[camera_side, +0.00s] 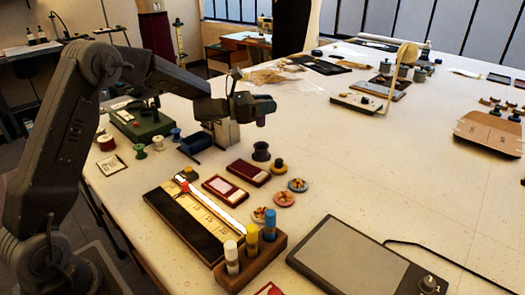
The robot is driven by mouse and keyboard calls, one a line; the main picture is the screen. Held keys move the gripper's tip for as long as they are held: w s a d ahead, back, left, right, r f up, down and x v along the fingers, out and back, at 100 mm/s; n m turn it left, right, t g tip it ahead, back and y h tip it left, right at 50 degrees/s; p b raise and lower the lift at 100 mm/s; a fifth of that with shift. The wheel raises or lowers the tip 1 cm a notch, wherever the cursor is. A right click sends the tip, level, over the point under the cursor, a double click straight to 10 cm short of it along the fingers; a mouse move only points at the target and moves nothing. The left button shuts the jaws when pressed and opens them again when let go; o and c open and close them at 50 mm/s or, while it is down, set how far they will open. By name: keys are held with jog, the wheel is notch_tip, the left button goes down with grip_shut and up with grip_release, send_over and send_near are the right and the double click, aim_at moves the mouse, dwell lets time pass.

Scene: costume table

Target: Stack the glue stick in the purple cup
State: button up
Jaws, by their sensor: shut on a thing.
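My gripper (262,108) is above the table, left of the picture's middle. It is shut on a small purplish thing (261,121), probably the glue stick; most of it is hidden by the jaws. A dark purple, round cup-like thing (261,151) stands on the table below the gripper, apart from the held thing. It looks like the purple cup, but its inside is too small to make out.
A wooden block (262,262) holding white, yellow and blue capped sticks stands at the front. Flat dark red boxes (248,173), round discs (298,185), a ruler tray (196,222) and a grey tablet (352,255) lie near. Spools (158,143) stand left. The table's right middle is clear.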

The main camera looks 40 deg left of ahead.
notch_tip(320, 180, down, 10)
jog(key=shift+w+r, duration=0.1)
jog(key=shift+r, duration=0.15)
jog(key=shift+f, duration=0.3)
jog(key=o, duration=0.9)
